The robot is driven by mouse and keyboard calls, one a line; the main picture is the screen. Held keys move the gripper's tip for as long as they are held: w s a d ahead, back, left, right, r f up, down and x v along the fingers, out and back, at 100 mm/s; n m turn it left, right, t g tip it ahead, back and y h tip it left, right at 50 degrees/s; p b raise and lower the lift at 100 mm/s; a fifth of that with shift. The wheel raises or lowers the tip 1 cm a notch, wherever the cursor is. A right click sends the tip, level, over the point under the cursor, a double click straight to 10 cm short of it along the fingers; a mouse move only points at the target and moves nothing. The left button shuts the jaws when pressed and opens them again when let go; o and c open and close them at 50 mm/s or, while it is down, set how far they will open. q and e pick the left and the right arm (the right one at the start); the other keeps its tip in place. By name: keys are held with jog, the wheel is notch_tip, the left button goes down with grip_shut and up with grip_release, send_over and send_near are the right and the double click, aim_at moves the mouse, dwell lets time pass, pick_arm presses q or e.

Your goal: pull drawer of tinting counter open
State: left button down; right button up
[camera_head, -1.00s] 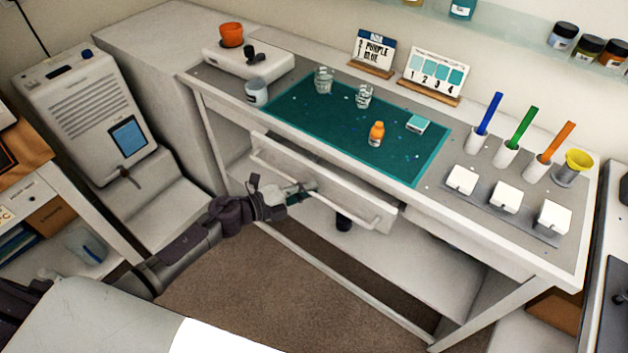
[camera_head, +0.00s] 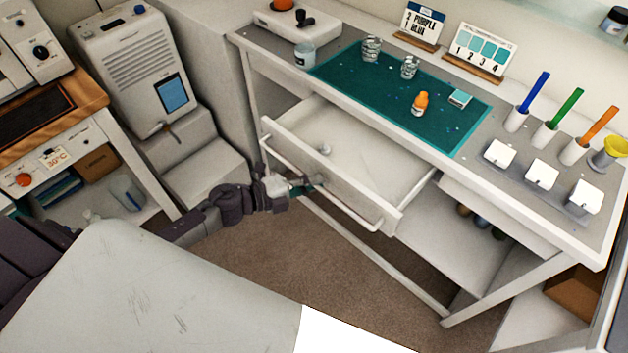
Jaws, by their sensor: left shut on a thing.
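The tinting counter (camera_head: 488,140) runs from upper left to lower right. A long bar handle (camera_head: 345,209) crosses the drawer front. My left gripper (camera_head: 312,184) is shut on the handle, left of its middle; the fingertips are partly hard to make out. My right gripper is not in view.
On the counter's green mat (camera_head: 370,91) are clear cups (camera_head: 372,48), an orange bottle (camera_head: 420,103) and a small teal box (camera_head: 460,98). A second drawer (camera_head: 499,215), at the right, is shut. Brown floor (camera_head: 290,255) lies open below the drawer.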

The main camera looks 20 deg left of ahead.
pick_arm(q)
jog(key=c, duration=1.2)
grip_release()
jog(key=v, duration=1.2)
jog(key=shift+r, duration=0.1)
jog(key=a+f+n+t+y, duration=0.1)
jog(key=a+f+n+y, duration=0.25)
jog(key=f, duration=0.25)
jog(key=a+f+n+y, duration=0.2)
jog(key=a+f+n, duration=0.1)
jog(key=f+n, duration=0.25)
jog(key=s+a+f+n+g+y, duration=0.1)
jog(key=s+f+n+g+y, duration=0.25)
jog(key=f, duration=0.55)
jog(key=s+f+n+y, duration=0.2)
jog(key=s+f+n, duration=0.3)
jog(key=f, duration=0.4)
jog(key=s+d+f+n+g, duration=0.2)
jog(key=s+d+f, duration=0.1)
jog(key=s, duration=0.5)
jog(key=s+d+f+n+g, duration=0.2)
jog(key=s+d+f+g, duration=0.1)
jog(key=s+f, duration=0.3)
jog(key=s+d+f+n+g, duration=0.2)
jog(key=s+d+f, duration=0.3)
jog(key=s, duration=0.5)
jog(key=shift+d+g, duration=0.25)
jog(key=shift+g, duration=0.4)
